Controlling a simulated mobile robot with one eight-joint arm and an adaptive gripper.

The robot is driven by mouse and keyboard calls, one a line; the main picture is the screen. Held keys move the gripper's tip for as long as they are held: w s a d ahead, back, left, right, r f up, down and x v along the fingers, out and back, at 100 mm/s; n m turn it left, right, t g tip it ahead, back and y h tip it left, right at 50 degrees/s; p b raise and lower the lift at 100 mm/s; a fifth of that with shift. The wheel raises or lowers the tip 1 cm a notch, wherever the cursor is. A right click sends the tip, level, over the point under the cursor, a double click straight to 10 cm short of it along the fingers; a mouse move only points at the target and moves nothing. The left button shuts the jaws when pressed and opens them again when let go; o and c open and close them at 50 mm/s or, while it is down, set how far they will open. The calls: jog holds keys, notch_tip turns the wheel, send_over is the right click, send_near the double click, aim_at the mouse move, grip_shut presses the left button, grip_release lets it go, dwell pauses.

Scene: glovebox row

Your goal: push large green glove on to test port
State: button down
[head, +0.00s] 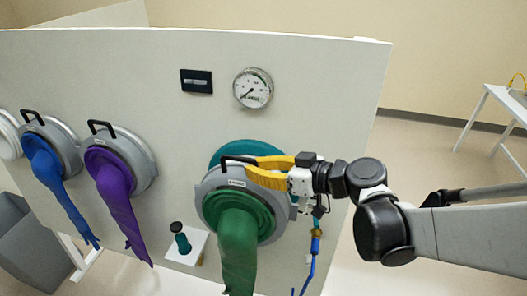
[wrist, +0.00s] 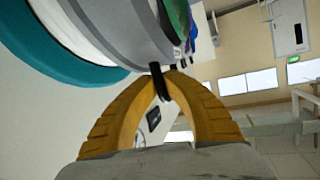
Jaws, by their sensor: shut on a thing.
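The large green glove (head: 238,246) hangs from a grey ring with a black handle (head: 238,159) on top. My gripper (head: 250,170) has yellow fingers shut on the black handle from the right. In the wrist view the finger tips (wrist: 160,75) meet around the handle (wrist: 158,82). The grey ring (wrist: 130,28) lies in front of the teal port (wrist: 75,62), with pale material between them. I cannot tell whether ring and port touch.
A purple glove (head: 117,200) and a blue glove (head: 50,180) hang on rings to the left. A pressure gauge (head: 253,88) and a black display (head: 196,81) sit above. A small shelf (head: 187,247) holds a dark green object. A blue hose (head: 313,257) hangs at right.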

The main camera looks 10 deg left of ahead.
aim_at(264, 151)
jog(key=shift+w+d+f+b, duration=0.1)
jog(key=shift+w+b, duration=0.35)
jog(key=shift+w, duration=0.8)
jog(key=shift+w+d+f+b, duration=0.15)
jog(key=shift+w+b, duration=0.25)
jog(key=shift+w, duration=0.8)
jog(key=shift+w+d+f+b, duration=0.1)
jog(key=shift+w+b, duration=0.35)
jog(key=shift+w, duration=0.8)
dwell(1.8)
jog(key=c, duration=1.4)
grip_release()
jog(key=v, duration=1.1)
jog(key=s+d+f+m+h+b, duration=0.4)
jog(key=s+d+f+b, duration=0.1)
jog(key=f, duration=0.4)
jog(key=s+d+f+m+t+h+b, duration=0.1)
jog(key=s+d+f+m+h+b, duration=0.3)
jog(key=d+f+b, duration=0.3)
jog(key=s+d+f+m+t+h+b, duration=0.1)
jog(key=s+d+f+m+h+b, duration=0.3)
jog(key=f, duration=0.9)
jog(key=shift+s+d+h+b, duration=0.8)
jog(key=shift+s+d+b, duration=0.75)
jog(key=shift+b, duration=0.75)
